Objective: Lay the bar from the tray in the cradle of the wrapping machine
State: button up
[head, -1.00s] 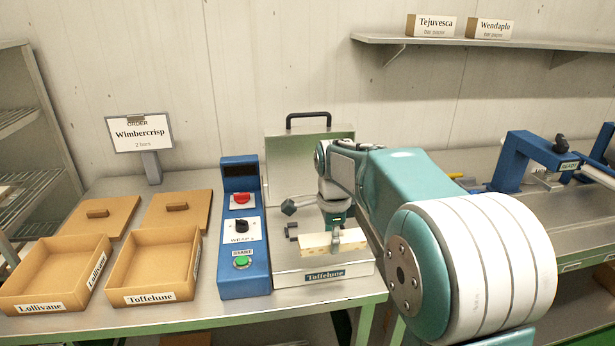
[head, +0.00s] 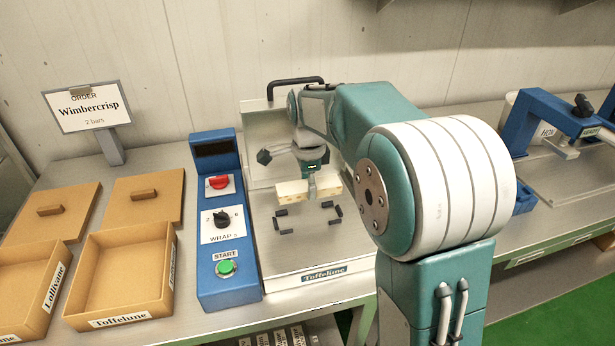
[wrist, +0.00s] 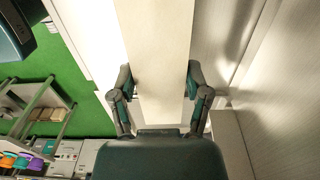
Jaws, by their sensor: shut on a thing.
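My gripper (head: 310,180) is shut on a pale nougat bar (head: 292,191), which sticks out on both sides of the fingers. In the wrist view the bar (wrist: 160,50) runs between the two fingers. The wrapping machine (head: 290,268) has a steel bed labelled Toffelune. Its cradle is a set of small dark corner pieces (head: 282,212) on the bed. In the head view the bar shows above and behind these pieces, apparently raised; its exact height is hard to tell. The cradle looks empty. The bar's tray cannot be made out.
Open cartons labelled Toffelune (head: 125,270) and Lollivane (head: 30,290) lie farther left. An order sign (head: 87,106) reads Wimbercrisp, 2 bars. A blue device (head: 560,125) stands right.

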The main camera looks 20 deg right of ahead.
aim_at(308, 219)
jog(key=shift+a+f, duration=0.15)
jog(key=shift+f, duration=3.4)
jog(key=shift+f, duration=0.5)
jog(key=o, duration=1.3)
jog(key=shift+r, duration=4)
